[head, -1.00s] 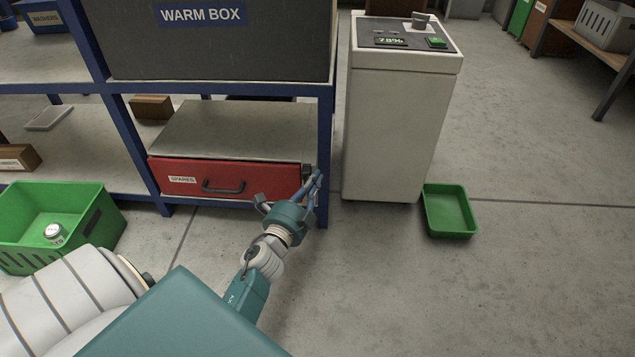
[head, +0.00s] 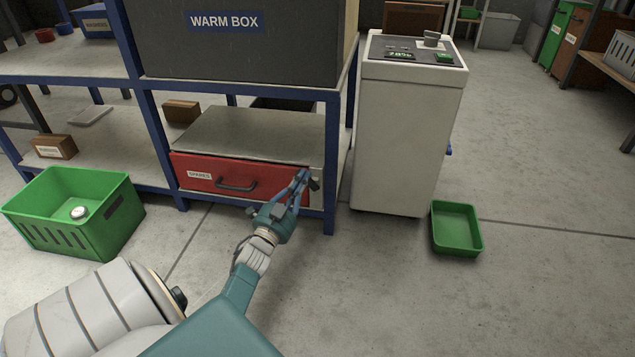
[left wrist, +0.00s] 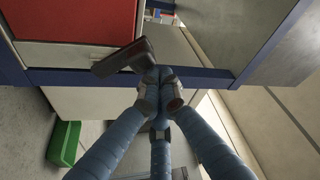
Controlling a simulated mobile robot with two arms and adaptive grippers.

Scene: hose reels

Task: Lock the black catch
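The black catch (head: 315,184) is a small dark piece at the right end of the red drawer (head: 236,179), on the shelf unit's lower level. In the left wrist view the catch (left wrist: 120,58) is a dark bar lying slanted beside the red front. My left gripper (head: 302,177) is at the catch, its fingers drawn together. In the left wrist view the fingertips (left wrist: 160,88) meet close to the bar's right end and partly cover it. I cannot tell whether they touch it, and nothing clearly sits between them. My right gripper is not in view.
A blue post of the shelf unit (head: 330,160) stands just right of the catch. A pale cabinet (head: 405,140) is farther right, with a green tray (head: 456,229) on the floor. A green crate (head: 75,225) is at the left. The floor in front is clear.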

